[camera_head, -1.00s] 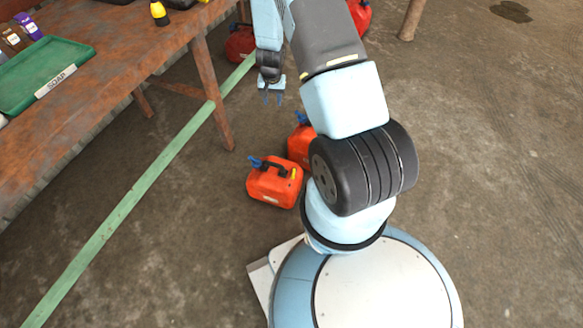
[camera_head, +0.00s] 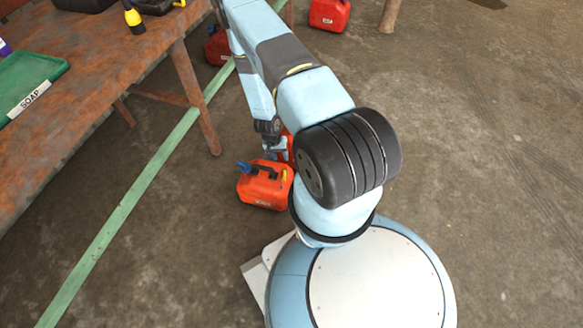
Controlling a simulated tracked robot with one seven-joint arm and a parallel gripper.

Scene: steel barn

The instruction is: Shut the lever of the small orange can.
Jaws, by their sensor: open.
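An orange can (camera_head: 262,193) with a dark top handle stands on the floor left of my base. A blue lever-like part (camera_head: 246,168) sticks up at its upper left, and a small yellow piece is at its right. A second orange can (camera_head: 289,148) stands just behind it, mostly hidden by my arm. My gripper (camera_head: 274,155) points down, open, just behind the front can's top and close to the second can. Its fingertips are small and partly hidden, so I cannot tell whether they touch either can. I cannot tell from size which can is the small one.
A rusty workbench (camera_head: 110,75) is on the left, with a green soap tray (camera_head: 40,80) and a yellow-black flashlight (camera_head: 133,17). A green strip (camera_head: 125,205) runs along the floor. Red cans (camera_head: 329,15) (camera_head: 217,46) stand farther back. Floor at right is clear.

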